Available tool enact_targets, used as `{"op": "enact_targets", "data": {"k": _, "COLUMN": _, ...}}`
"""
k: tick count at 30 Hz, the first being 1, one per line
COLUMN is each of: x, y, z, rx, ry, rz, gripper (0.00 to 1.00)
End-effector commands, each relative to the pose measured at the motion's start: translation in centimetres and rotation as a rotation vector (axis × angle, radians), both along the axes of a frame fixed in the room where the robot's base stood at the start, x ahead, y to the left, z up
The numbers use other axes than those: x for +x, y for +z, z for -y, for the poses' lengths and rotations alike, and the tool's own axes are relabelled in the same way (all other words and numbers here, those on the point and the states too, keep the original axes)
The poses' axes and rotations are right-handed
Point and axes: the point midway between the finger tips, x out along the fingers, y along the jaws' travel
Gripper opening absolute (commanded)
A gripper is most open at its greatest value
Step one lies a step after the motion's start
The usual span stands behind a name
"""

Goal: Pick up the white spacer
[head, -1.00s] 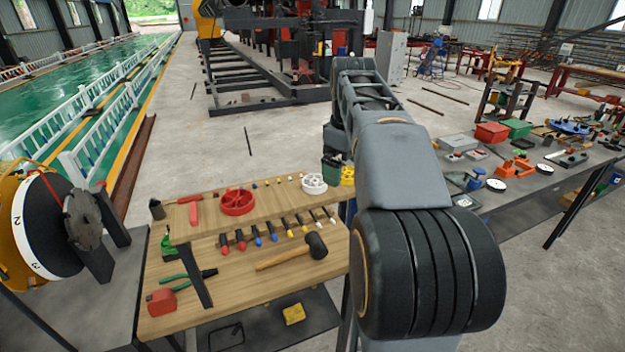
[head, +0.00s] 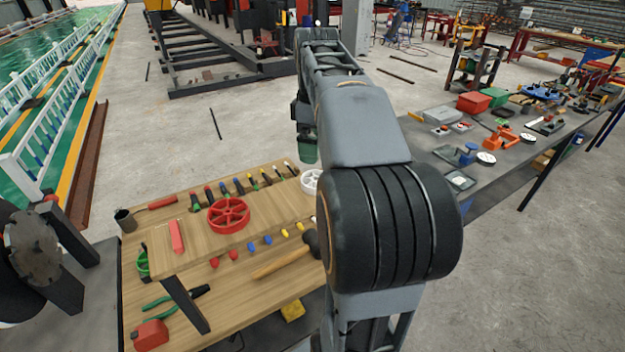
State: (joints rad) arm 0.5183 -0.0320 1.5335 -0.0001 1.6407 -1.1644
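The white spacer (head: 309,181) is a white spoked ring at the right back edge of the wooden workbench top, beside the red spoked wheel (head: 228,215). My arm covers its right part in the head view. My arm reaches up and away in the picture, and its dark wrist end hangs above and a little left of the spacer in the picture. A dark greenish part shows at its lower end. I cannot make out gripper fingers, so open or shut does not show, nor whether anything is held. The spacer appears to rest on the bench.
Screwdrivers, a hammer (head: 285,263), green pliers (head: 176,299) and a red block (head: 150,335) lie on the bench. A dark cup (head: 125,220) stands at its left corner. A grey table (head: 470,200) with boxes and tools is at right. Open concrete floor lies behind.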

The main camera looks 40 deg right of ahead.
Motion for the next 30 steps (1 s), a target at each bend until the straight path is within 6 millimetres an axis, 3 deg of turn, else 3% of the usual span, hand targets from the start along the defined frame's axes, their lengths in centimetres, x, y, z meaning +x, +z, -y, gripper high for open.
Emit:
{"op": "enact_targets", "data": {"k": 6, "x": 0.1, "y": -3.4, "z": -0.3, "rx": 0.001, "ry": 0.008, "rz": -0.001, "gripper": 1.00}}
{"op": "enact_targets", "data": {"k": 16, "x": 0.1, "y": -5.5, "z": -0.2, "rx": 0.001, "ry": 0.005, "rz": -0.002, "gripper": 1.00}}
{"op": "enact_targets", "data": {"k": 24, "x": 0.3, "y": -9.1, "z": -0.1, "rx": 0.002, "ry": 0.004, "rz": -0.001, "gripper": 1.00}}
{"op": "enact_targets", "data": {"k": 30, "x": 0.3, "y": -10.0, "z": -0.1, "rx": 0.000, "ry": 0.005, "rz": 0.001, "gripper": 1.00}}
